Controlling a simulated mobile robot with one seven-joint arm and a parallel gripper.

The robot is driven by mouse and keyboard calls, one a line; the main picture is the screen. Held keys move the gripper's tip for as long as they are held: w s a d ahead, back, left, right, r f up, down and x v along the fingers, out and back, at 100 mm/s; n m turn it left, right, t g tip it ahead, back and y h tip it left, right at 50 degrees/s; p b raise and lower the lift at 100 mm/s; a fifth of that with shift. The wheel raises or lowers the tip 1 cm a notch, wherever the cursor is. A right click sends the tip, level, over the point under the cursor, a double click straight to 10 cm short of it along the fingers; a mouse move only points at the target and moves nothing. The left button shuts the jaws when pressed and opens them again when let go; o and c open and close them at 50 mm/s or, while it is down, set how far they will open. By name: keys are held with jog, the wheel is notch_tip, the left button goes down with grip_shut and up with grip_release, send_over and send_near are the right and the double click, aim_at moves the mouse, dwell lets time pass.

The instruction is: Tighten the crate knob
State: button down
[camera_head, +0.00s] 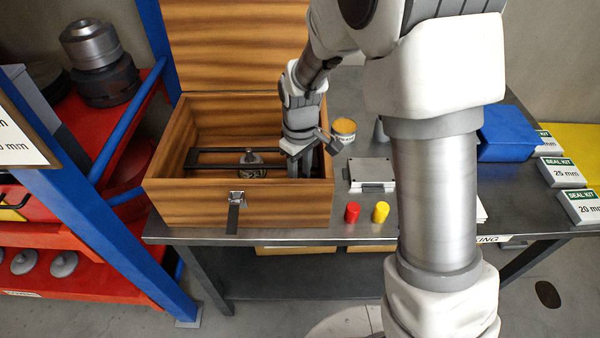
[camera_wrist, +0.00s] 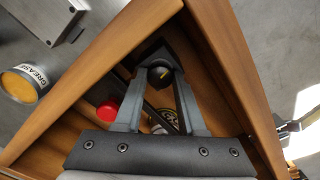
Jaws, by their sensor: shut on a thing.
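The open wooden crate (camera_head: 180,205) stands on the grey table with its lid raised. A black knob (camera_wrist: 160,76) with a yellow mark shows in the wrist view, in a corner of the crate. My gripper (camera_wrist: 160,80) points down into the crate, its two fingers closed on the knob from both sides. In the head view my gripper (camera_head: 301,168) is at the crate's right side, and the knob is hidden there. How tight the knob is cannot be seen.
A red round object (camera_wrist: 107,108) lies inside the crate beside a finger. A grease can (camera_head: 344,127), a grey box (camera_head: 371,171), a red cylinder (camera_head: 352,212) and a yellow cylinder (camera_head: 381,212) stand right of the crate. The crate walls closely surround my gripper.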

jog(key=m, duration=0.5)
jog(key=shift+m, duration=0.4)
jog(key=m, duration=0.4)
jog(key=shift+p, duration=0.3)
jog(key=m+p, duration=0.1)
jog(key=m, duration=0.4)
jog(key=shift+r+m, duration=0.1)
jog(key=shift+m, duration=0.3)
jog(key=shift+d+m+p, duration=0.1)
jog(key=shift+m+p, duration=1)
jog(key=shift+m, duration=1.4)
jog(key=c, duration=0.5)
grip_release()
